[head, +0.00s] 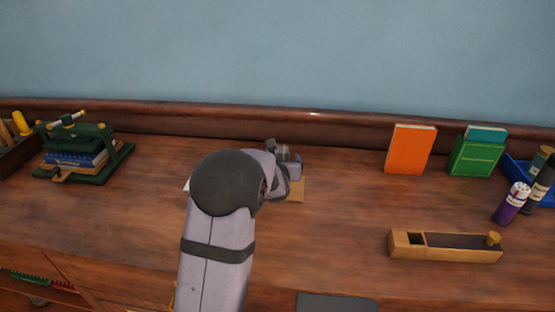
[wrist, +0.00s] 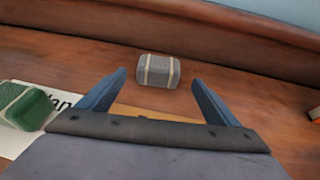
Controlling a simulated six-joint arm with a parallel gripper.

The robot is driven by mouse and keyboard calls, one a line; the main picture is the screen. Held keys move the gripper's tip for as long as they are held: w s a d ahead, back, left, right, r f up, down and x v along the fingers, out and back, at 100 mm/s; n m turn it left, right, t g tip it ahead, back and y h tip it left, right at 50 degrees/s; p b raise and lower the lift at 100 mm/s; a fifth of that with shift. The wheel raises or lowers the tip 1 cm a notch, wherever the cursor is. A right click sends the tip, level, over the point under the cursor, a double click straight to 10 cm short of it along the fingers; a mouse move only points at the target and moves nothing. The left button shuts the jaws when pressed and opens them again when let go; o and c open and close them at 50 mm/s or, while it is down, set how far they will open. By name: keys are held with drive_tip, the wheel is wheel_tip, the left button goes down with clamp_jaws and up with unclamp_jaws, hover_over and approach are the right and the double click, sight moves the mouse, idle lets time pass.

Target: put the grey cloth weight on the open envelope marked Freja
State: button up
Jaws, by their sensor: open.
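The grey cloth weight (wrist: 159,71), a small block with pale bands, sits on bare wood in the wrist view. My gripper (wrist: 158,78) is open, its two blue fingers spread either side of the weight's line of view. Nothing is seen held. A tan paper (wrist: 150,113), perhaps an envelope, lies nearer than the weight, partly hidden by my gripper. It also shows in the head view (head: 297,190). A white paper (wrist: 12,142) with partly hidden dark lettering lies at the left under a green block (wrist: 25,106). I cannot read the name Freja anywhere.
A dark wood ledge (head: 340,128) runs along the back wall. A green press with books (head: 85,155) stands at the left. The right-centre wood is clear.

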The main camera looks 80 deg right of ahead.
sight(277, 151)
idle(0.3)
drive_tip(key=shift+w+d+r, duration=0.15)
drive_tip(key=shift+d+r, duration=0.05)
drive_tip(key=shift+r, duration=0.6)
drive_tip(key=shift+p+x, duration=0.3)
drive_tip(key=shift+x, duration=0.75)
drive_tip(key=shift+d+f, duration=0.1)
drive_tip(key=shift+f, duration=0.05)
drive_tip(key=shift+p+x, duration=0.9)
drive_tip(key=shift+x, duration=1.6)
drive_tip(key=shift+f, duration=0.1)
drive_tip(key=c, duration=1.7)
drive_tip(key=shift+r+p, duration=0.45)
drive_tip(key=shift+r, duration=4.7)
